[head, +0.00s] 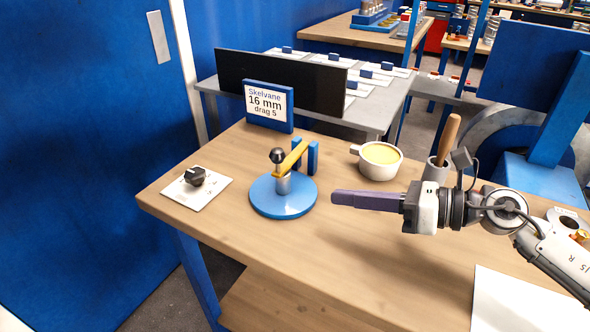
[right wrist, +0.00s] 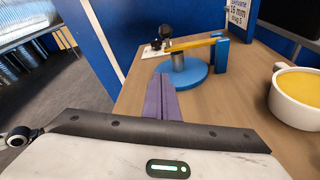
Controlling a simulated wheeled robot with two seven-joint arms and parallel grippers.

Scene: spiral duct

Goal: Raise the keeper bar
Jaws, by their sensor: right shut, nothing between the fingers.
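The keeper bar (head: 291,159) is a yellow bar on a grey post above a round blue base (head: 283,203). It has a black ball knob (head: 277,155) near its left end. Its other end reaches to a pair of blue uprights (head: 313,157). The bar (right wrist: 195,43) and the knob (right wrist: 165,31) also show in the right wrist view. My right gripper (head: 336,197) has long purple fingers, shut and empty, above the table to the right of the blue base and apart from it. My left gripper is not in view.
A dial plate (head: 197,187) lies left of the base. A sign (head: 267,104) stands behind it. A pot with yellow contents (head: 380,160) and a grey holder with a wooden handle (head: 440,160) stand at the back right.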

